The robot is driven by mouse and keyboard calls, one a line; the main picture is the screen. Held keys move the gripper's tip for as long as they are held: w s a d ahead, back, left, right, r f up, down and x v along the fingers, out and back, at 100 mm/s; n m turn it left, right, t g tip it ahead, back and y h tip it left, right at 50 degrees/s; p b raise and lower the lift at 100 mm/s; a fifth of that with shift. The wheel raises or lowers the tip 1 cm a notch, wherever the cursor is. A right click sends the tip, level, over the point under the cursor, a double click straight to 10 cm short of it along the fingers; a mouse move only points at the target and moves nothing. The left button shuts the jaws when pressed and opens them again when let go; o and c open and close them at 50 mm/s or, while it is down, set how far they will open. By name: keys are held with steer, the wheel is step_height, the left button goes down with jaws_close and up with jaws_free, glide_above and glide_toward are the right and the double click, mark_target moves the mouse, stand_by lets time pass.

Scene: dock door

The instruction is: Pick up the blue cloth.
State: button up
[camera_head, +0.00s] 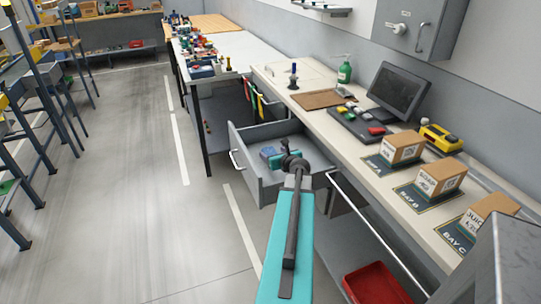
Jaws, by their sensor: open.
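A small blue item (267,152), which looks like the blue cloth, lies in the open grey drawer (262,188) under the counter. Its folds are too small to make out. My gripper (277,160) is over the drawer, close to the right of and in front of the blue item in the picture. Its jaws are open, with nothing seen between them. I cannot tell the height of my gripper above the drawer floor. My arm and wrist hide part of the drawer's right side.
The counter (322,118) above holds a green bottle (345,70), a monitor (398,90), a dark tray (358,126) and several cardboard boxes (438,177). A red bin (376,284) sits below at the right. The floor (130,190) at the left is clear.

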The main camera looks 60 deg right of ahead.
mark_target(269, 150)
steer(key=shift+p+x, duration=0.5)
steer(key=shift+x, duration=1.95)
steer(key=c, duration=1.1)
